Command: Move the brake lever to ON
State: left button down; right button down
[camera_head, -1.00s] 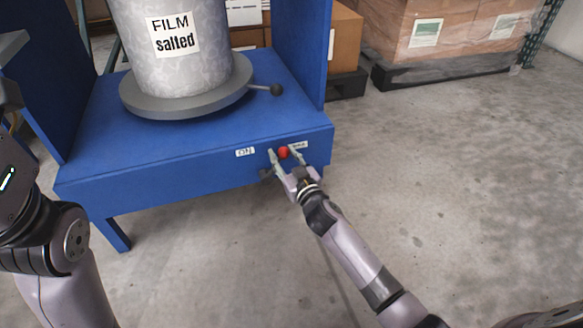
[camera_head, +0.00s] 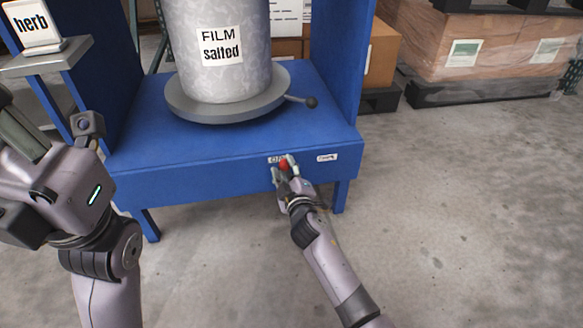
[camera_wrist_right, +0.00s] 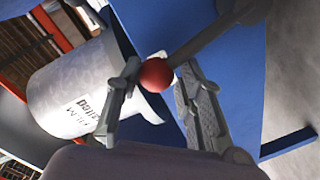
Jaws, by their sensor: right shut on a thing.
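The brake lever's red knob (camera_head: 284,164) is at the front face of the blue frame, just under the ON label (camera_head: 275,160). A second label (camera_head: 326,157), too small to read, is further right. My right gripper (camera_head: 286,166) is shut on the knob. In the right wrist view the red knob (camera_wrist_right: 156,75) sits between the fingertips of my right gripper (camera_wrist_right: 162,80), with the dark lever arm (camera_wrist_right: 210,38) running up to the right. My left gripper (camera_head: 22,135) is at the left edge, away from the lever, its fingers only partly seen.
A grey drum labelled "FILM salted" (camera_head: 218,75) stands on a round grey plate (camera_head: 178,107) with a dark-knobbed handle (camera_head: 311,102). A "herb" sign (camera_head: 34,22) stands on a ledge at the left. Wrapped pallet boxes (camera_head: 450,50) are behind. The floor at right is clear.

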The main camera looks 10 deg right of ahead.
jog(key=shift+d+f+n, duration=0.25)
jog(key=shift+f+n, duration=0.05)
jog(key=shift+f, duration=0.05)
dwell(0.3)
jog(key=c, duration=1.2)
grip_release()
jog(key=shift+o, duration=0.8)
jog(key=shift+a+r, duration=0.1)
jog(key=shift+a, duration=0.05)
jog(key=shift+a, duration=0.15)
jog(key=s+d+r, duration=0.1)
jog(key=s, duration=1.1)
jog(key=shift+r, duration=0.15)
jog(key=shift+w, duration=0.1)
